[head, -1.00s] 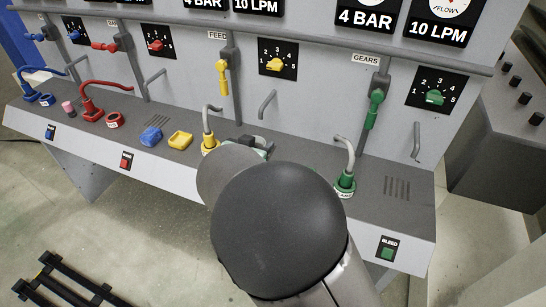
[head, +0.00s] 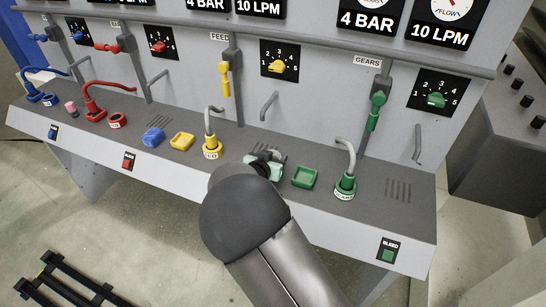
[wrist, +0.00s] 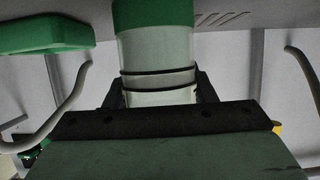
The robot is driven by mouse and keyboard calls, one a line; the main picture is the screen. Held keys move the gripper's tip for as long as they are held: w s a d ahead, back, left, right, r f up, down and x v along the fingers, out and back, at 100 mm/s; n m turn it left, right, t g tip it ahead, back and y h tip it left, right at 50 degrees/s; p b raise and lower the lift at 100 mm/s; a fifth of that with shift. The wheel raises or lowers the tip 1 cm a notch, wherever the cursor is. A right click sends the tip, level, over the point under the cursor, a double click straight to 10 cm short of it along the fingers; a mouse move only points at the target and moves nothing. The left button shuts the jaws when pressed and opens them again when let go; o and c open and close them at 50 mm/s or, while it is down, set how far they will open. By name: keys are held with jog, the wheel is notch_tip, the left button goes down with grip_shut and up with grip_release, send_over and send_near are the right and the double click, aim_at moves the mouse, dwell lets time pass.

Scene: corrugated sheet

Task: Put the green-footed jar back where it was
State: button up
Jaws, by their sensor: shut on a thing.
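The green-footed jar (wrist: 157,50) is pale and whitish with dark bands and a green foot, seen at the top of the wrist view. My gripper (wrist: 160,92) is shut on it, one dark finger on each side. In the head view my gripper (head: 262,163) is over the grey ledge, between the yellow nozzle and the green dish; my arm partly hides the jar (head: 275,171). An empty-looking square green dish (head: 304,177) lies just right of it and shows at the left of the wrist view (wrist: 45,35). Whether the jar touches the ledge I cannot tell.
A yellow-based curved spout (head: 211,148) stands left of my gripper and a green-based one (head: 345,187) to the right. A yellow dish (head: 181,141) and blue dish (head: 153,136) lie farther left. The panel (head: 320,120) with handles and dials rises behind.

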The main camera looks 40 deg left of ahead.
jog(key=o, duration=1.2)
jog(key=shift+f, duration=0.1)
jog(key=shift+c, duration=0.2)
jog(key=shift+r, duration=0.2)
jog(key=b+v, duration=0.1)
jog(key=v, duration=1.1)
jog(key=shift+s+f, duration=0.1)
